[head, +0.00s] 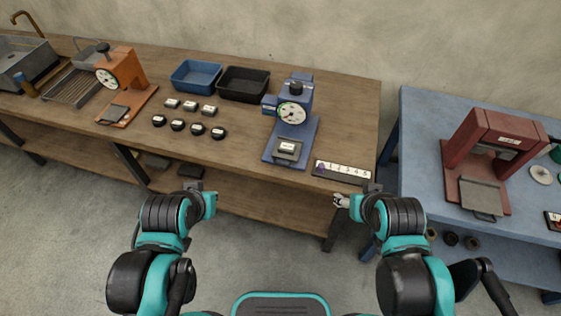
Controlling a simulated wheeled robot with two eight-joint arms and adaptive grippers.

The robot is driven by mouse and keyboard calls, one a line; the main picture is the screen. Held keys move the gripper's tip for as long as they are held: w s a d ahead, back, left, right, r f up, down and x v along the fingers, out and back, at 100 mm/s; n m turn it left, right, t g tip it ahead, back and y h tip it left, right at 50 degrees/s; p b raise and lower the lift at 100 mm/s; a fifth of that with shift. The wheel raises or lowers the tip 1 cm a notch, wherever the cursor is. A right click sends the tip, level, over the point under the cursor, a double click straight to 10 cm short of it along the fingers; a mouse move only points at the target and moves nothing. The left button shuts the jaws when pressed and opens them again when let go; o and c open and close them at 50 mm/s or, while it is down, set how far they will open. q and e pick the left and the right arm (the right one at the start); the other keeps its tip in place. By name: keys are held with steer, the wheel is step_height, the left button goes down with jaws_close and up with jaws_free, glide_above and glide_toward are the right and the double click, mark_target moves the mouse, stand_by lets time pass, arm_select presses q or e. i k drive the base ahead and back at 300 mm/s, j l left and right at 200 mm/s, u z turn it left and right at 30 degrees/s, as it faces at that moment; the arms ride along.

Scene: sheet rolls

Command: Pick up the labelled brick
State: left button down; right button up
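Several small dark blocks with white labels are on the wooden bench. Three are squarish bricks in a row, with the middle brick (190,106) between the left brick (172,103) and the right brick (209,110). Another labelled block (287,147) lies on the plate of the blue dial machine (292,112). The label text is too small to read. My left gripper (194,186) and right gripper (341,201) are in front of the bench's front edge, apart from all the blocks. Their fingers are too small to judge.
Several round black pucks (197,129) lie in front of the bricks. A blue tray (196,75) and a black tray (243,83) stand behind. An orange dial machine (122,80) is left, a numbered strip (342,171) right. A blue table (425,140) holds a red machine (490,150).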

mark_target(285, 147)
steer(key=i+j+z, duration=0.2)
steer(key=z, duration=0.15)
steer(key=i+j+z, duration=0.35)
steer(key=j+z, duration=0.2)
steer(key=z, duration=0.15)
steer(key=i, duration=0.05)
